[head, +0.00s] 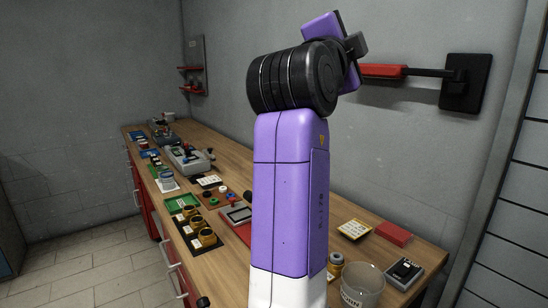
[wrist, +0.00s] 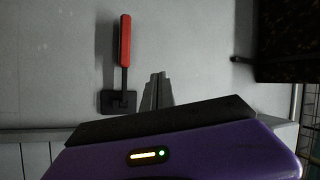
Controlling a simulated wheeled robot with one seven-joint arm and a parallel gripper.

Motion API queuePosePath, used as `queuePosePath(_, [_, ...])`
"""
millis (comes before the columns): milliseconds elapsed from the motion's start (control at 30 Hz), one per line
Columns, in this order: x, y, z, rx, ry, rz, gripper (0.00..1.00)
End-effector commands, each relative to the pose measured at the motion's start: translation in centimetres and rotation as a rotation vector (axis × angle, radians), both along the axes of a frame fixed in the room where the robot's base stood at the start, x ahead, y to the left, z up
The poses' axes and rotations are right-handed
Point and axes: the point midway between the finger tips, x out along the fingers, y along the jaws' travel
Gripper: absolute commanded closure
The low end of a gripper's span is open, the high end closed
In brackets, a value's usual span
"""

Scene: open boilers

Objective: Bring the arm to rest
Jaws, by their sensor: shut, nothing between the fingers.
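My gripper (wrist: 158,88) shows in the wrist view as narrow grey fingers held together, with nothing between them. It points toward the grey wall. My purple and black arm stands upright in the middle of the head view, its wrist raised well above the workbench. The fingers cannot be made out clearly in the head view. In the wrist view the fingers appear beside a wall lever with a red handle (wrist: 125,42) and a black mount (wrist: 117,102), with a gap in the picture between them.
The lever's red handle (head: 385,71) sticks out left from its black wall mount (head: 466,82), close behind my wrist. Below, a wooden workbench (head: 235,165) carries several small things, including a clear cup (head: 362,285) and a red block (head: 393,233). Floor (head: 95,265) at left is clear.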

Motion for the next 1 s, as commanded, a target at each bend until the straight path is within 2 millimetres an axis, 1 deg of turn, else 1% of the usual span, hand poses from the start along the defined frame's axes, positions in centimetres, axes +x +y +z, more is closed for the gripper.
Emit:
queuePosePath(167, [-0.1,2.0,-2.2,-0.215,-0.001,0.046,1.00])
queuePosePath(267, [-0.3,3.0,-4.3,-0.337,0.001,0.065,1.00])
queuePosePath(367, [-0.7,3.8,-7.3,-0.470,0.005,0.084,1.00])
queuePosePath(467, [-1.6,4.6,-11.1,-0.607,0.011,0.103,1.00])
queuePosePath(500, [-2.1,4.7,-12.7,-0.660,0.013,0.109,1.00])
queuePosePath(567, [-2.9,5.0,-15.1,-0.734,0.017,0.119,1.00])
queuePosePath(600, [-3.5,5.1,-16.8,-0.779,0.019,0.127,1.00])
queuePosePath(667, [-4.6,5.1,-19.2,-0.843,0.022,0.135,1.00])
queuePosePath(800, [-7.6,4.8,-24.7,-0.970,0.033,0.158,1.00])
queuePosePath(867, [-9.0,4.5,-26.9,-1.017,0.040,0.167,1.00])
queuePosePath(900, [-10.1,4.3,-28.4,-1.045,0.045,0.174,1.00])
queuePosePath(967, [-11.7,3.9,-30.5,-1.083,0.052,0.184,1.00])
queuePosePath(1000, [-12.8,3.6,-31.8,-1.106,0.059,0.190,1.00])
